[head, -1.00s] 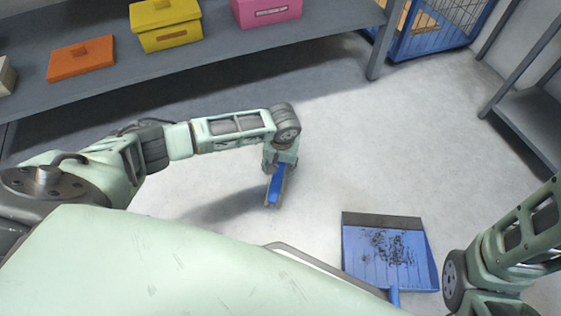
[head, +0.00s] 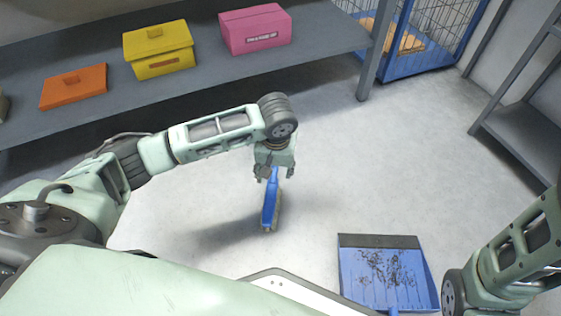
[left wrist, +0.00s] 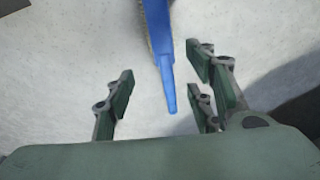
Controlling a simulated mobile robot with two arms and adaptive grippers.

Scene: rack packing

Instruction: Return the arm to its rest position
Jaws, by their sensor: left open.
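My left arm reaches out from the left in the head view, and its gripper (head: 273,176) points down toward the floor, open. A blue brush (head: 270,208) with a pale bristle edge is just below it. In the left wrist view the brush's blue handle (left wrist: 168,82) points in between the spread fingers (left wrist: 160,95), with a gap on both sides. My right arm shows at the lower right of the head view, but its gripper is out of the picture.
A blue dustpan (head: 385,295) with dark debris lies on the floor at lower right. A grey shelf (head: 200,82) at the back holds an orange box (head: 74,88), a yellow box (head: 158,52) and a pink box (head: 256,32). A wire cage (head: 420,62) and another shelf (head: 525,135) stand right. Open floor surrounds the brush.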

